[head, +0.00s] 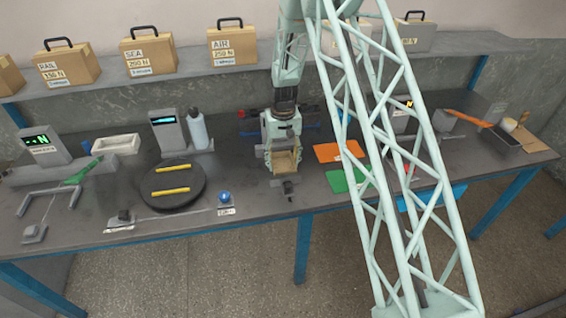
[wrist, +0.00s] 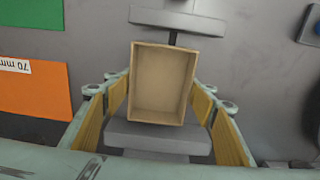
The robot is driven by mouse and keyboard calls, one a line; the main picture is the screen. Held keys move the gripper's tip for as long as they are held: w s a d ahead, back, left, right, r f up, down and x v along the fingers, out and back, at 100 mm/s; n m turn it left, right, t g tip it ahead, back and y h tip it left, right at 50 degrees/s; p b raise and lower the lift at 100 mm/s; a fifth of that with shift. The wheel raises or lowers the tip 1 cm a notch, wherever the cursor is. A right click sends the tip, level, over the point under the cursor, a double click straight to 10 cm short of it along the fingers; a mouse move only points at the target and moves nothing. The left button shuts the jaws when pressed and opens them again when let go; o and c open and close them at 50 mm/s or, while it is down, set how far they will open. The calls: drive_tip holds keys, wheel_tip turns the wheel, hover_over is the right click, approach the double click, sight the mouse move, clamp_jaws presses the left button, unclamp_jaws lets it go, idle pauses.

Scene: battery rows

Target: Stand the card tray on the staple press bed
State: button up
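The card tray (head: 285,161) is a small tan open box. In the wrist view the card tray (wrist: 162,85) shows its open side to the camera. My gripper (head: 283,163) has a finger on each side of it; in the wrist view the yellow pads of my gripper (wrist: 161,90) meet both side walls with no clear gap, so it looks shut on the tray. A grey block (wrist: 158,137) and a grey bar on a short post (wrist: 178,20) show beyond the tray, probably the staple press. I cannot tell whether the tray touches its bed.
An orange sheet (head: 338,151) and a green sheet (head: 345,180) lie right of my gripper. A black round plate (head: 173,195) with two yellow bars stands left. A grey display unit with a bottle (head: 197,130) is behind left. Cases (head: 232,45) line the back shelf.

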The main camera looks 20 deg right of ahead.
sight(283, 167)
drive_tip(key=o, duration=0.4)
drive_tip(key=shift+c, duration=0.2)
drive_tip(key=shift+r, duration=0.15)
wheel_tip(283, 167, up, 12)
drive_tip(key=shift+p, duration=0.45)
drive_tip(key=shift+r, duration=0.1)
idle(0.8)
